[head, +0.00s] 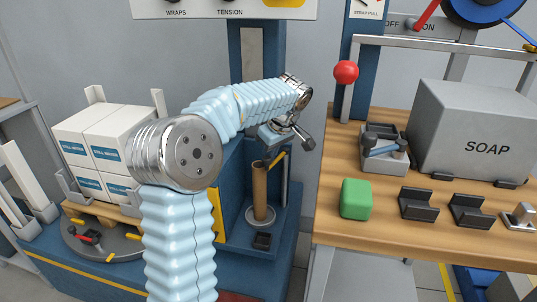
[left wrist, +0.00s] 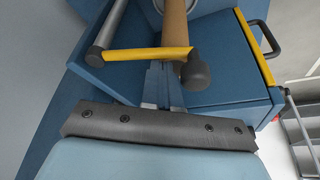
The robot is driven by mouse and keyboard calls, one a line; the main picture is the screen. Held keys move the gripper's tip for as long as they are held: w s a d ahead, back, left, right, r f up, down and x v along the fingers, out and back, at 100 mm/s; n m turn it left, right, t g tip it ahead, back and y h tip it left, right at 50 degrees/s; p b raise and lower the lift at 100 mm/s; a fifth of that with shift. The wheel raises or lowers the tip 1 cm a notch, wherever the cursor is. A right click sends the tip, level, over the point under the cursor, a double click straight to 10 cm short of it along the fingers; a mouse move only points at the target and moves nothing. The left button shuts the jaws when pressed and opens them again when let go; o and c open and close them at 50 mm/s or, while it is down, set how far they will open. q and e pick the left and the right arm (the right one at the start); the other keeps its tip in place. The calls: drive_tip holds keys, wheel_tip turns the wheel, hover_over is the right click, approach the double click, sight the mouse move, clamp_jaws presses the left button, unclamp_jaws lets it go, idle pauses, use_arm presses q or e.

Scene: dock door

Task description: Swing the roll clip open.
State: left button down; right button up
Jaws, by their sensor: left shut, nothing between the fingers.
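The roll clip is a yellow bar with a dark rounded knob, lying across the brown roll in the left wrist view (left wrist: 150,54). Its yellow bar also shows in the head view (head: 277,158), near the top of the roll. The upright brown roll (head: 260,188) stands in the blue machine, beside a grey rod (head: 284,178). My left gripper (head: 276,141) is above the roll, pointing down. Its fingers (left wrist: 164,73) are shut and empty, right at the bar near the knob; I cannot tell whether they touch it. My right gripper is not in view.
A wooden bench (head: 400,225) at right carries a grey SOAP box (head: 478,130), a green block (head: 356,199) and dark holders. White cartons (head: 104,143) stand on a turntable at left. A red ball knob (head: 345,72) rises by the bench's back edge.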

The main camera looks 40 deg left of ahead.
use_arm(q)
drive_tip(key=shift+d, duration=0.4)
idle(0.4)
drive_tip(key=a, duration=0.1)
drive_tip(key=a+r, duration=0.1)
drive_tip(key=a+r+p, duration=0.1)
drive_tip(key=shift+s+a+r, duration=0.1)
drive_tip(key=shift+s+a, duration=0.15)
drive_tip(key=shift+s, duration=0.05)
drive_tip(key=v, duration=0.8)
drive_tip(key=shift+w+d+r+p, duration=0.2)
drive_tip(key=shift+w+r+p, duration=0.15)
drive_tip(key=shift+w+p, duration=0.15)
